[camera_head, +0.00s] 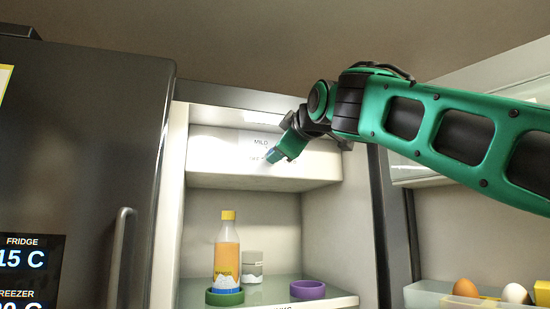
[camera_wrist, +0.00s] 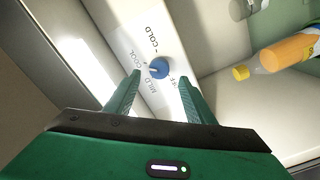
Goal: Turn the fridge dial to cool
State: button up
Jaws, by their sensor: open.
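The fridge dial (camera_wrist: 159,67) is a round blue knob on a white label plate (camera_wrist: 136,42) marked COLD, COOL, MILD and OFF. A darker mark on the knob seems to point toward the COOL and MILD side, but I cannot tell exactly where. In the head view the dial (camera_head: 272,155) shows on the white box at the top of the open fridge, partly hidden by my gripper (camera_head: 288,147). In the wrist view my gripper (camera_wrist: 158,78) is open, its fingertips on either side of the dial. I cannot tell whether they touch it.
An orange juice bottle (camera_head: 227,257) with a yellow cap stands in a green ring on the shelf below. A small grey jar (camera_head: 252,266) and a purple ring (camera_head: 307,289) are beside it. The open fridge door (camera_head: 445,215) is on the right, with eggs in a tray.

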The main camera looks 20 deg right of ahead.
jog(key=s, duration=0.5)
jog(key=shift+s, duration=0.35)
jog(key=w+d+f+m+g, duration=0.2)
jog(key=f+m+g, duration=0.1)
jog(key=f, duration=1.3)
jog(key=w+d+f+m+g, duration=0.2)
jog(key=f+g, duration=0.1)
jog(key=f, duration=1.3)
jog(key=s+d+f+m+g, duration=0.1)
jog(key=s+f+g, duration=0.15)
jog(key=f, duration=0.55)
jog(key=s+d+f+m+g, duration=0.1)
jog(key=s+f+m, duration=0.15)
jog(key=f, duration=0.55)
jog(key=s+f+m+g, duration=0.1)
jog(key=s+f+g, duration=0.1)
jog(key=s+f, duration=0.5)
jog(key=s+f+m+g, duration=0.2)
jog(key=s+f, duration=0.2)
jog(key=f, duration=0.6)
jog(key=s+d+m+g, duration=0.2)
jog(key=s+d+m, duration=0.1)
jog(key=s+d, duration=0.3)
jog(key=s+d+f+m+g, duration=0.1)
jog(key=s+d, duration=0.4)
jog(key=s, duration=0.5)
jog(key=shift+s+d+m+g, duration=0.35)
jog(key=shift+d+m+g, duration=0.05)
jog(key=shift+m+g, duration=0.5)
